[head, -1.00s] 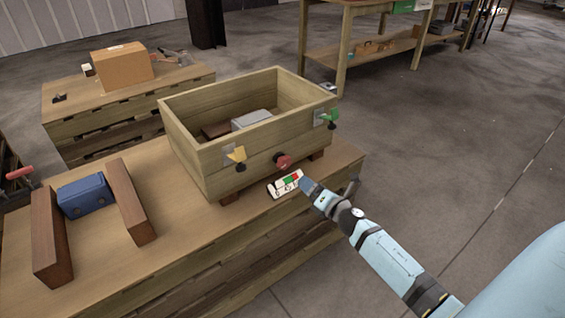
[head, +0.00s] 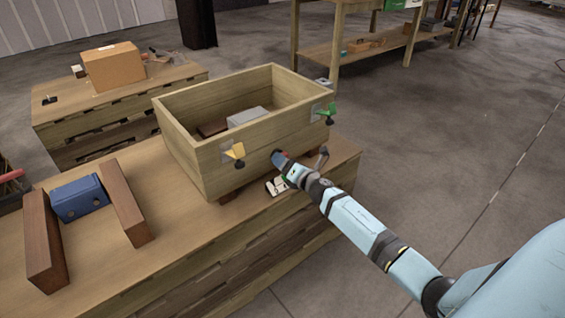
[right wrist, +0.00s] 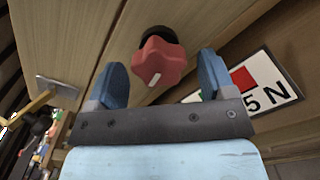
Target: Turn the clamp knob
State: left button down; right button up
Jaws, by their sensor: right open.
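The red clamp knob (right wrist: 160,62) is a lobed knob with a white mark, on the front wall of the wooden crate (head: 205,160). In the right wrist view it sits between and a little beyond the two blue fingers of my right gripper (right wrist: 163,80), which are open, one on each side of it. I see no clear contact. In the head view my right gripper (head: 280,160) is at the crate's front and largely hides the knob. My left gripper is not in view.
A yellow clamp (head: 236,151) and a green clamp (head: 327,112) are on the crate's front. A white label plate (right wrist: 262,85) lies beside the knob. A blue block (head: 78,198) stands between two brown blocks at the left of the workbench (head: 180,225).

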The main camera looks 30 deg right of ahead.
jog(key=shift+w, duration=0.9)
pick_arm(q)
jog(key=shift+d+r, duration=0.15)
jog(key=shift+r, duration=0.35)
pick_arm(e)
jog(key=shift+c, duration=0.3)
jog(key=c, duration=0.9)
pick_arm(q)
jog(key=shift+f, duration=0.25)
pick_arm(e)
jog(key=shift+o, duration=0.2)
jog(key=shift+a, duration=0.1)
jog(key=shift+m, duration=0.3)
